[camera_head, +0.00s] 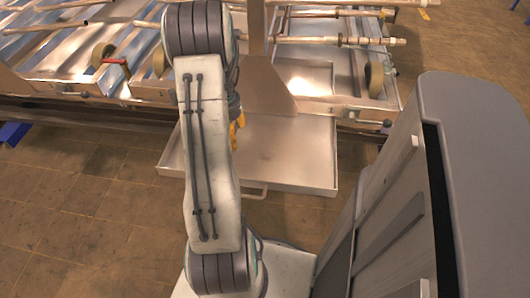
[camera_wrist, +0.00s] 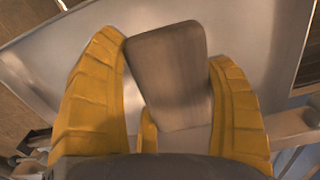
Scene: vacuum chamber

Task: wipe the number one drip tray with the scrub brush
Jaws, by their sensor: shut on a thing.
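My gripper (camera_head: 237,122), with yellow fingers, hangs over the left part of a shallow metal tray (camera_head: 300,165) in the head view. I take this to be the drip tray; no number is legible on it. In the wrist view my gripper is shut on the scrub brush (camera_wrist: 166,70), whose brown, rounded-corner block shows between the yellow fingers. Its bristles are hidden. The bright tray surface (camera_wrist: 250,28) lies behind it; I cannot tell whether the brush touches it. In the head view the arm hides the brush and part of the tray.
A metal frame with pipes (camera_head: 335,41) and round wheel-like parts (camera_head: 374,78) stands behind the tray. A handle (camera_head: 256,189) sticks out from the tray's front edge. Brown tiled floor (camera_head: 85,200) is open at the left.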

